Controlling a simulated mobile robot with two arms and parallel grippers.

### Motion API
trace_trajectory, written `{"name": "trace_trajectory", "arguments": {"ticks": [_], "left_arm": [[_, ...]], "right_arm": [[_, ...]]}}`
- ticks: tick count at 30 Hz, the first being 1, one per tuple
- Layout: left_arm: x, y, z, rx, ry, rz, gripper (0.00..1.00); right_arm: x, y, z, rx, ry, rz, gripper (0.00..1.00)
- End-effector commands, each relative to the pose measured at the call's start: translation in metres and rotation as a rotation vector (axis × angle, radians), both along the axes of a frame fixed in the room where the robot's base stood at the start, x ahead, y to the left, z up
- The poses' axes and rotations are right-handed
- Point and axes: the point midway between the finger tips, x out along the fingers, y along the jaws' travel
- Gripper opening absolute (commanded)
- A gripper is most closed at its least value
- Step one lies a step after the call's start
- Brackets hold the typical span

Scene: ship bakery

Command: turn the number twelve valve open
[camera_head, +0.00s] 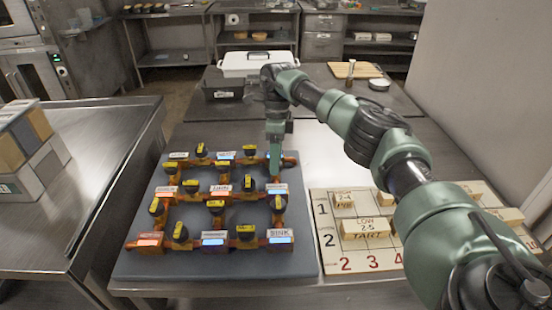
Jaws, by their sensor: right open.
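A grey valve board (205,264) lies on the steel table. It carries copper-coloured pipes and several dark valve knobs with yellow tags. The tag numbers are too small to read, so I cannot tell which knob is number twelve. My right gripper (275,172) points down at the board's far right part, between a knob (250,150) at the back and a knob (278,203) on the right side. It is open; its fingertips are small, and I cannot tell whether they touch anything. The gripper hides part of the pipework behind it. My left gripper is out of view.
Lit label boxes, one reading SINK (280,237), stand among the pipes. A numbered board (330,262) with wooden blocks lies to the right, under my right arm. A white bin (257,63) and a black container (222,92) stand behind. Boxes (30,150) sit on the left table.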

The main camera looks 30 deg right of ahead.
Motion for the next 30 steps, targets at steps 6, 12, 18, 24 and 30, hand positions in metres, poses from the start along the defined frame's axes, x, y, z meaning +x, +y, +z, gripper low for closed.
{"name": "trace_trajectory", "arguments": {"ticks": [6,12,18,24,30], "left_arm": [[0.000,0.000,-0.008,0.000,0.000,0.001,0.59],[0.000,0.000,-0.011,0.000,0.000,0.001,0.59],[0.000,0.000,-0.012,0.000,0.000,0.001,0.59],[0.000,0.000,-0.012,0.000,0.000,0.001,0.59],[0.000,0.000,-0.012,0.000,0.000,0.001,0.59]], "right_arm": [[0.005,-0.004,0.024,0.000,-0.004,-0.001,0.59],[0.012,-0.009,0.058,0.001,-0.003,-0.003,0.59],[0.014,-0.012,0.074,-0.001,-0.002,-0.002,0.59],[0.014,-0.012,0.076,0.000,-0.001,0.000,0.59],[0.014,-0.012,0.075,0.000,-0.001,-0.001,0.59]]}}
